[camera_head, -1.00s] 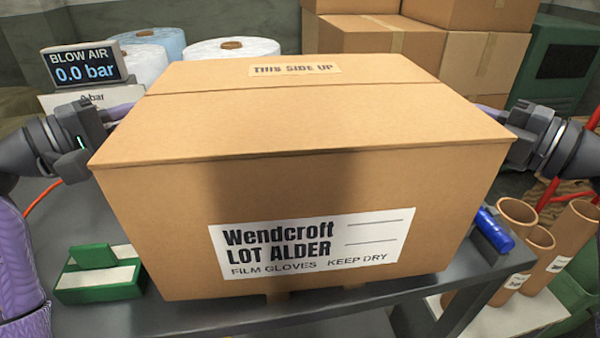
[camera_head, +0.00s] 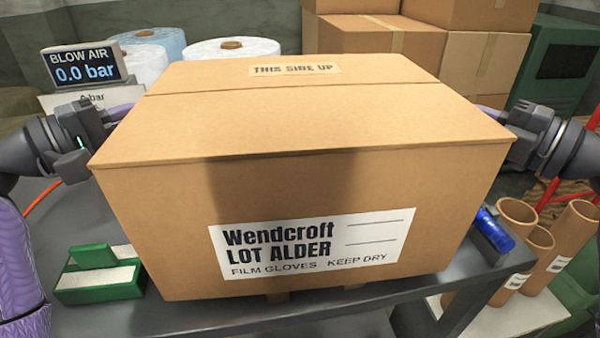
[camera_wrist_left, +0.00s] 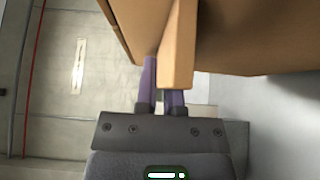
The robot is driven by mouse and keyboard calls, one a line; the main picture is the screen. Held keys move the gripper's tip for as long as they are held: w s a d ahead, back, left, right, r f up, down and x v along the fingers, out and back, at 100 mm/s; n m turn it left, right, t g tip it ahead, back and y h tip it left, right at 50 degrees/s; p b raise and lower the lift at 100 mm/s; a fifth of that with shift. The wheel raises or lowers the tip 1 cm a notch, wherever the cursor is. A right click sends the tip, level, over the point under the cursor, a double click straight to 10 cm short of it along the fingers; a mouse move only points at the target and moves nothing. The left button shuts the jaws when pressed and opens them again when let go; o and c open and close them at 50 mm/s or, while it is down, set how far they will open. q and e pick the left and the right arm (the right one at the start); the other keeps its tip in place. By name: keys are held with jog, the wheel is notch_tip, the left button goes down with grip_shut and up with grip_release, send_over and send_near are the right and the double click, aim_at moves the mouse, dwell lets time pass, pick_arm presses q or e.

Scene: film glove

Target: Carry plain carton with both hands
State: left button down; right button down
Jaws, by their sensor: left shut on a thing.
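A large plain brown carton (camera_head: 300,185) fills the middle of the head view, upright, with "THIS SIDE UP" on top and a white Wendcroft label in front. My left gripper (camera_head: 88,135) is at its left side. In the left wrist view, the fingers of my left gripper (camera_wrist_left: 162,85) are shut on a narrow upright tan strip at the carton's side (camera_wrist_left: 235,40). My right gripper (camera_head: 515,130) is at the carton's right side; its fingertips are hidden behind the carton.
The carton is over a dark grey table (camera_head: 200,318). A green tray (camera_head: 100,285) stands left of it, a blue cylinder (camera_head: 493,230) right. Cardboard tubes (camera_head: 570,235) stand at the right. White rolls (camera_head: 230,50), a pressure display (camera_head: 85,67) and stacked boxes (camera_head: 375,40) are behind.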

dwell(0.6)
